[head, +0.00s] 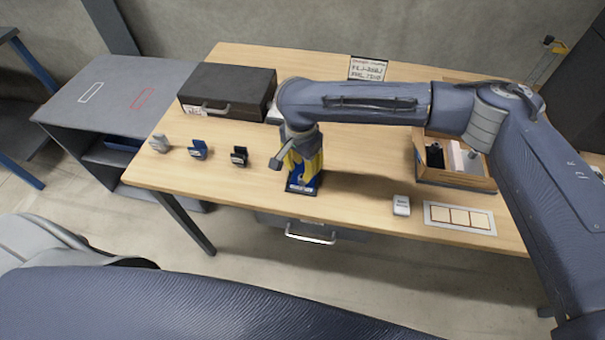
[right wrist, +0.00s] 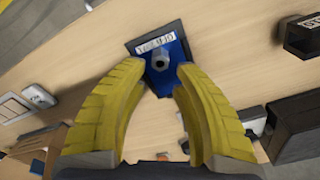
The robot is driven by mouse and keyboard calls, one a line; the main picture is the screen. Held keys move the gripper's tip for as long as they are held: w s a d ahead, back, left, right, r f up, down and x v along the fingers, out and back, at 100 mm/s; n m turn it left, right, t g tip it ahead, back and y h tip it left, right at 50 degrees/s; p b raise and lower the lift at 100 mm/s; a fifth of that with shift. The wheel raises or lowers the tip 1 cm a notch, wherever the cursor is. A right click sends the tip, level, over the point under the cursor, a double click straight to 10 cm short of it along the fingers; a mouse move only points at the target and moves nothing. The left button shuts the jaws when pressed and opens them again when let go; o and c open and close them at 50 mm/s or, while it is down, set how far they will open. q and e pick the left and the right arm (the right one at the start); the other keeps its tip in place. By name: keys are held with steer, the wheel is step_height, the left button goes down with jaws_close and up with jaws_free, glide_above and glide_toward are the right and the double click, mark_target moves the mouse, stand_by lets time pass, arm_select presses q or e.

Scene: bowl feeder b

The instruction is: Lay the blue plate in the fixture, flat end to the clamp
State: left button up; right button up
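A blue block with a white label and a grey round knob, on a dark base, stands at the table's front; it shows in the head view (head: 303,188) and in the right wrist view (right wrist: 160,48). I cannot tell whether it is the fixture or includes the blue plate. My right gripper (head: 303,160) points down over it, and its yellow fingers partly hide it. In the right wrist view the fingers (right wrist: 163,72) stand apart on either side of the blue part; contact is unclear. A small blue piece (head: 198,151) stands further left. My left gripper is out of view.
A grey piece (head: 159,143) and a black piece (head: 239,156) flank the small blue one. A black case (head: 228,92) lies behind. At right are a wooden tray (head: 456,181), a white device (head: 401,205) and a panel with pale squares (head: 459,217).

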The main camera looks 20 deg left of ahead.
mark_target(301, 178)
step_height(301, 178, up, 7)
steer(key=shift+s+r, duration=0.15)
stand_by(0.4)
steer(key=shift+a, duration=0.1)
stand_by(1.0)
